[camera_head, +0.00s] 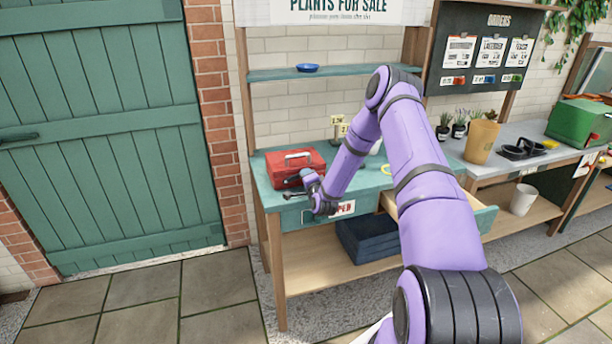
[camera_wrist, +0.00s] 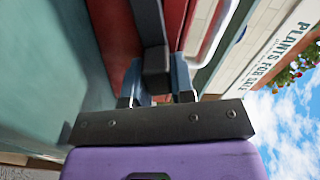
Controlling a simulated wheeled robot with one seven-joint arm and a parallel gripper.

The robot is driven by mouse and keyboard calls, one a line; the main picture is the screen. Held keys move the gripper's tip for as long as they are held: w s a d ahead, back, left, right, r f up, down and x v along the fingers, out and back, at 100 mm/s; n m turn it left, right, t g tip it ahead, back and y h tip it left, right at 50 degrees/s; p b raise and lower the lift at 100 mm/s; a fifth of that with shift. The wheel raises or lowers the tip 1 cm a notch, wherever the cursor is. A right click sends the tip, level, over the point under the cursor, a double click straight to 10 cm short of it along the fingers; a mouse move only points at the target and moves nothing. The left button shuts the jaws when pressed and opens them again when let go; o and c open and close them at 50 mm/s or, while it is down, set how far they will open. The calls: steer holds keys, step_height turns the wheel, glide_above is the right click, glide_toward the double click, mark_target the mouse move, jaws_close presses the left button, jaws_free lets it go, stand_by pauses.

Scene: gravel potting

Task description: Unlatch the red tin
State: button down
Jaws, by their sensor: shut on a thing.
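The red tin (camera_head: 287,165) sits on the left end of the green-topped bench, with a pale handle on its lid. In the wrist view the red tin (camera_wrist: 112,35) fills the upper middle. Its dark latch (camera_wrist: 156,62) runs down its front between my fingers. My gripper (camera_head: 302,186) is at the front face of the tin. In the wrist view my gripper (camera_wrist: 157,92) has its fingers closed around the dark latch piece. Whether the latch is undone cannot be told.
The green bench top (camera_head: 371,177) has small items behind my arm. A drawer (camera_head: 484,217) stands open at the bench's right. Dark blue folded items (camera_head: 366,240) lie on the shelf below. A blue dish (camera_head: 307,68) sits on the upper shelf.

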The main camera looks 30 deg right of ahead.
steer(key=shift+f, duration=0.2)
stand_by(0.4)
steer(key=c, duration=1)
jaws_free()
steer(key=shift+o, duration=0.2)
steer(key=v, duration=1.1)
steer(key=shift+r, duration=0.1)
